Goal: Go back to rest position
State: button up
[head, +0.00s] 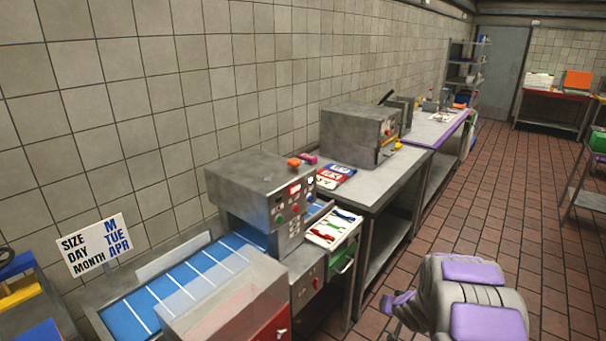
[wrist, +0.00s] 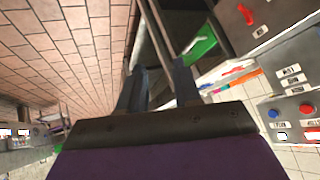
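My gripper (head: 399,303) is at the lower right in the head view, beside my purple and grey arm, over the red-brown tiled floor. In the wrist view its two dark fingers (wrist: 159,88) stand apart with a gap between them. Nothing is held between them. The fingers are clear of the nearby machine and tables. The purple body of my gripper fills the bottom of the wrist view.
A grey machine (head: 262,190) with buttons stands over a blue conveyor (head: 150,306). A tray of coloured items (head: 333,228) is beside it, left of my gripper. A metal table (head: 372,190) runs along the wall. The floor aisle (head: 505,200) is clear.

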jog(key=s+r+g+h, duration=0.4)
jog(key=s+r, duration=1.2)
jog(key=s, duration=0.2)
jog(key=s+a+r+n+g+y, duration=0.1)
jog(key=s+a, duration=0.3)
jog(key=s, duration=0.6)
jog(key=s+a+r+n+g+y, duration=0.1)
jog(key=s+a+r+g, duration=0.2)
jog(key=s, duration=0.7)
jog(key=s+a+r+n+g+y, duration=0.1)
jog(key=s+a+r+g, duration=0.1)
jog(key=s+a, duration=0.4)
jog(key=s, duration=0.5)
jog(key=shift+r, duration=0.3)
jog(key=shift+o, duration=0.2)
jog(key=shift+d, duration=0.1)
